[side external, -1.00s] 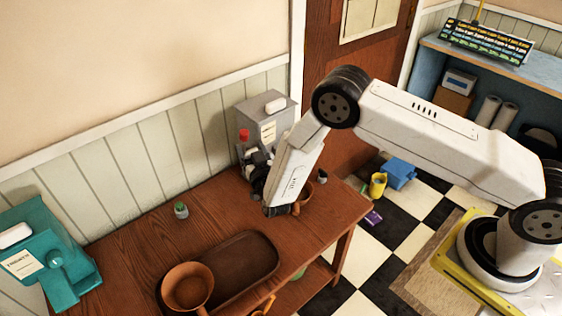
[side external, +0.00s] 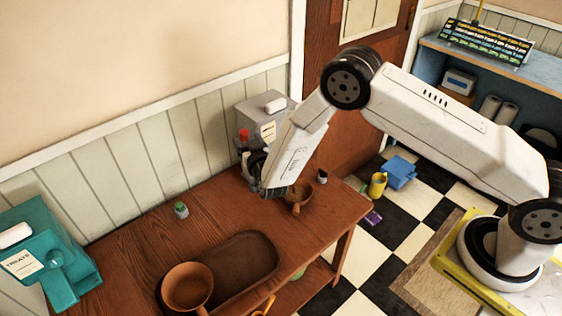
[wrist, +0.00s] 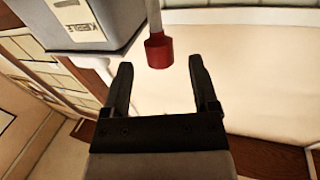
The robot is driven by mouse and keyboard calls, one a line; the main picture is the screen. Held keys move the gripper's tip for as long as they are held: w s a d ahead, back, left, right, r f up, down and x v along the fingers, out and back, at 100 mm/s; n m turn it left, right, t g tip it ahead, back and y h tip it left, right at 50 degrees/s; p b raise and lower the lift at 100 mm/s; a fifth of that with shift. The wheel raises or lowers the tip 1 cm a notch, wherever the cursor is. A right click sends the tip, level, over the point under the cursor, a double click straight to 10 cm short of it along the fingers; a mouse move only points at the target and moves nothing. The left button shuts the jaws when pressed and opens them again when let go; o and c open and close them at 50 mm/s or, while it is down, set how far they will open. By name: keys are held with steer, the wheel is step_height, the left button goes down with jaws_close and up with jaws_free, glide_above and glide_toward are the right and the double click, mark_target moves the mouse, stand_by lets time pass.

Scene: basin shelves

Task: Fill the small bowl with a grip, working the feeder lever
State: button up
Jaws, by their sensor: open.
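The grey feeder (side external: 268,120) stands against the wall at the back end of the table. Its lever has a red knob (side external: 244,135), which also shows in the wrist view (wrist: 158,52). My gripper (wrist: 160,85) is open, with the knob just beyond and between its fingertips; whether they touch it I cannot tell. In the side view my gripper (side external: 257,172) is at the feeder's front, partly hidden by my wrist. A small brown bowl with a grip (side external: 299,196) sits on the table just right of my gripper; what is in it is not visible.
A larger brown bowl (side external: 187,286) and a dark tray (side external: 240,265) are at the table's front. A teal feeder (side external: 45,260) labelled treats stands at left. The table's middle is clear.

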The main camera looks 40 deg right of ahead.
mark_target(242, 131)
steer(key=shift+x, duration=2.7)
jaws_close()
